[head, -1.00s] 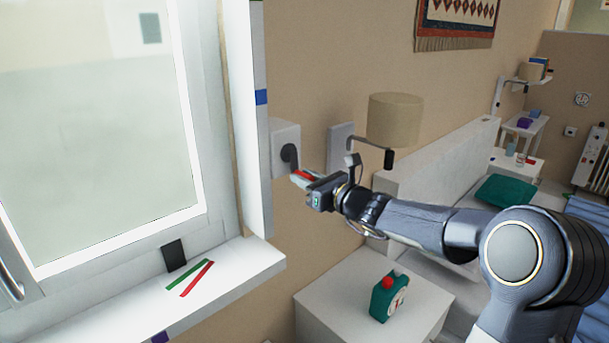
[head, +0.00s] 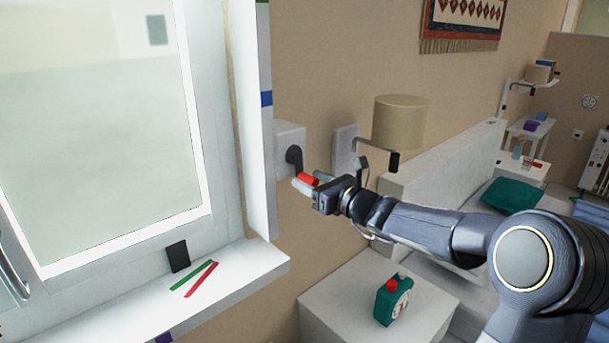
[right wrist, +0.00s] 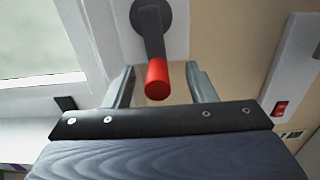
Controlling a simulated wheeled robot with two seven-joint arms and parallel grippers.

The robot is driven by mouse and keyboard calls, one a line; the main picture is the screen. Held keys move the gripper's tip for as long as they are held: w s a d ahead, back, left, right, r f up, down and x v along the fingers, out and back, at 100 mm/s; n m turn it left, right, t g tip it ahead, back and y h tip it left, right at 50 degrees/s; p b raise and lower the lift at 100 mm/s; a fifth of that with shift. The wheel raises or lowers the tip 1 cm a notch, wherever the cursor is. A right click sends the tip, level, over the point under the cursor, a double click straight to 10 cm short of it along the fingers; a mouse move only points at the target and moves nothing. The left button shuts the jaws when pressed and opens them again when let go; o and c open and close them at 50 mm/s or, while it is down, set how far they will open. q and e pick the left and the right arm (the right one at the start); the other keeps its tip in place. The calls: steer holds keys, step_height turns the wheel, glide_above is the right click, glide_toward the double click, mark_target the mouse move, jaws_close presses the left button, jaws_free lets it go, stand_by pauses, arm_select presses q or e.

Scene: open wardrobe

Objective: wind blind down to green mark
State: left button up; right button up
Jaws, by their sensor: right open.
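The crank (head: 294,157) is a black arm on a white box (head: 290,137) on the wall right of the window, hanging downward with a red knob (head: 309,179) at its end. My right gripper (head: 306,184) is at the knob. In the right wrist view its open fingers (right wrist: 160,85) stand on either side of the red knob (right wrist: 157,78), with gaps visible. A blue mark (head: 266,98) is on the window's side edge, with a sliver of green mark (head: 262,1) at the top edge of the picture. I cannot make out the blind clearly. My left gripper is not in view.
A green and a red strip (head: 202,279) and a black item (head: 178,256) are on the sill (head: 245,270).

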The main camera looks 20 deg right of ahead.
steer(key=v, duration=0.7)
steer(key=shift+s, duration=0.35)
steer(key=shift+d, duration=0.1)
steer(key=s+a+f+n+g+y, duration=0.2)
steer(key=s+a+n+g, duration=0.1)
steer(key=s+a+n, duration=0.4)
steer(key=s+a+f+n+g+y, duration=0.2)
steer(key=s+a+n+g, duration=0.25)
steer(key=s+n, duration=0.4)
steer(key=s+f+n+g+h, duration=0.4)
steer(key=s+f+n+h, duration=0.2)
steer(key=s+f+n, duration=0.6)
steer(key=s+n, duration=0.3)
steer(key=shift+s+f, duration=0.3)
